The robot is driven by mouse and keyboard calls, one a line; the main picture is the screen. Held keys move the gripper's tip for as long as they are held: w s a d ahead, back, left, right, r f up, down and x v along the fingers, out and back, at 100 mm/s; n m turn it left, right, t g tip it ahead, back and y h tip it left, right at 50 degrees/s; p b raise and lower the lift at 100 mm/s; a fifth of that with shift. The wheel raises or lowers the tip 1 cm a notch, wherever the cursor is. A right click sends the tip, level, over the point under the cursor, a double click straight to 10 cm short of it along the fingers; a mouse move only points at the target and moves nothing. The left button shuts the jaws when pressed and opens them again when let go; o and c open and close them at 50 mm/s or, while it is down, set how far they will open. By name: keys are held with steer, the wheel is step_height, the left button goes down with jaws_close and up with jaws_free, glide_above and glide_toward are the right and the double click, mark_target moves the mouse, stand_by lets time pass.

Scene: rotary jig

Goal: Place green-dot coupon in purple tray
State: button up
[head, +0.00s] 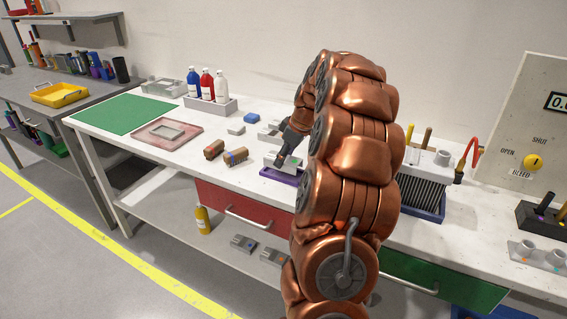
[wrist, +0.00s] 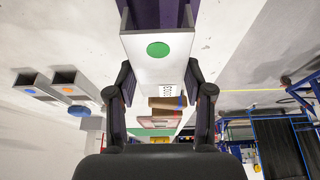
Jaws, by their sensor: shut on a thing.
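The green-dot coupon (wrist: 160,66) is a light grey block with a round green dot, at the upper middle of the wrist view. My gripper (wrist: 158,76) is shut on it, with a dark finger at each side. The purple tray (wrist: 174,14) shows behind the coupon at the top of the wrist view. In the head view, my gripper (head: 279,160) is low over the purple tray (head: 283,177), with the coupon (head: 269,161) at its tips. I cannot tell whether the coupon touches the tray floor. My arm hides the tray's right part.
Two brown cylinders (head: 214,150) lie left of the tray, near a framed plate (head: 167,133) and a green mat (head: 125,113). A bottle rack (head: 210,106) stands at the back. A finned unit (head: 422,190) stands right.

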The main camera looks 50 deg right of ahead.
steer(key=shift+a+f, duration=0.1)
steer(key=shift+f, duration=1.2)
jaws_close()
steer(key=o, duration=1.4)
jaws_free()
steer(key=shift+r, duration=0.1)
steer(key=b+v, duration=0.1)
steer(key=v, duration=1.1)
